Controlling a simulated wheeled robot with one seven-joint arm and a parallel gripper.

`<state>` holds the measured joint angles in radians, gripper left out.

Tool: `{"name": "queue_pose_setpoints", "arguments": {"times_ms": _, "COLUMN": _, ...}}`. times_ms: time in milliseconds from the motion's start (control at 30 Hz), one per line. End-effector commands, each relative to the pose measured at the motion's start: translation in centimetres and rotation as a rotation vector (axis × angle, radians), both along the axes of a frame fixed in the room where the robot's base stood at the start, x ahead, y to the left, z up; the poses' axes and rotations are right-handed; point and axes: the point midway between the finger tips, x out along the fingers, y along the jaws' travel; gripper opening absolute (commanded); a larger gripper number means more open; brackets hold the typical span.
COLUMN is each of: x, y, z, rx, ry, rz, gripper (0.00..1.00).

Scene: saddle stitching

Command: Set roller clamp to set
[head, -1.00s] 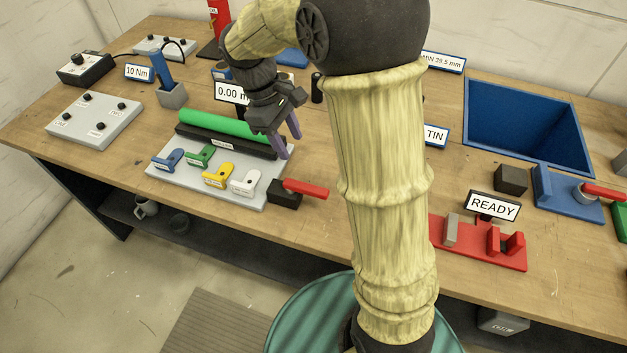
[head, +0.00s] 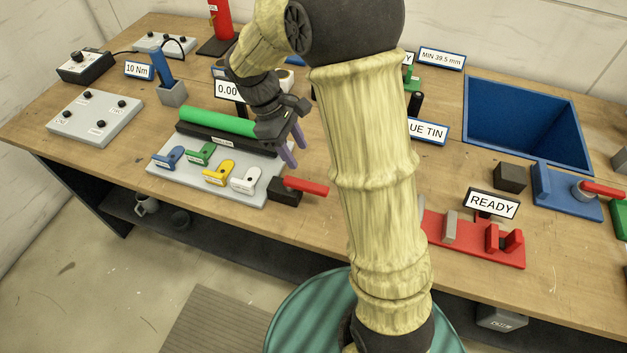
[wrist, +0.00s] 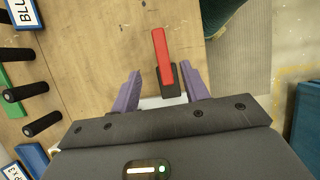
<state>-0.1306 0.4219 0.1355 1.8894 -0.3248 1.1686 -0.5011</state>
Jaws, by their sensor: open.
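The clamp, a black block (head: 286,192) with a red lever (head: 306,186), sits at the right end of the grey roller base (head: 160,176), near the table's front edge. I take it to be the roller clamp. In the head view the lever points right. In the wrist view the red lever (wrist: 162,54) and black block (wrist: 169,82) show between and beyond my fingertips. My gripper (head: 289,152) is open and empty, above the clamp and apart from it in the head view. The green roller (head: 216,121) lies along the back of the base.
Blue, green, yellow and white levers (head: 218,172) line the base's front. A red fixture (head: 478,243) with a READY sign (head: 491,205) stands to the right. A blue bin (head: 525,122) is at the back right. Bare table lies between clamp and red fixture.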

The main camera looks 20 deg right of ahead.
Motion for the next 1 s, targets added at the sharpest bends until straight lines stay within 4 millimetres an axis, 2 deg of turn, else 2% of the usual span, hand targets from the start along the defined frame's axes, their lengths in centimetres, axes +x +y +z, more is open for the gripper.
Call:
{"name": "queue_pose_setpoints", "arguments": {"times_ms": 400, "x": -1.8, "y": -2.3, "z": -6.9, "rx": -0.001, "ry": 0.006, "rz": -0.001, "gripper": 0.45}}
{"name": "queue_pose_setpoints", "arguments": {"times_ms": 600, "x": -2.4, "y": -3.2, "z": -9.7, "rx": 0.001, "ry": 0.002, "rz": 0.0, "gripper": 0.45}}
{"name": "queue_pose_setpoints", "arguments": {"times_ms": 733, "x": -2.6, "y": -3.5, "z": -10.5, "rx": 0.001, "ry": 0.001, "rz": 0.0, "gripper": 0.45}}
{"name": "queue_pose_setpoints", "arguments": {"times_ms": 1000, "x": -2.6, "y": -3.6, "z": -10.7, "rx": 0.001, "ry": -0.001, "rz": 0.0, "gripper": 0.45}}
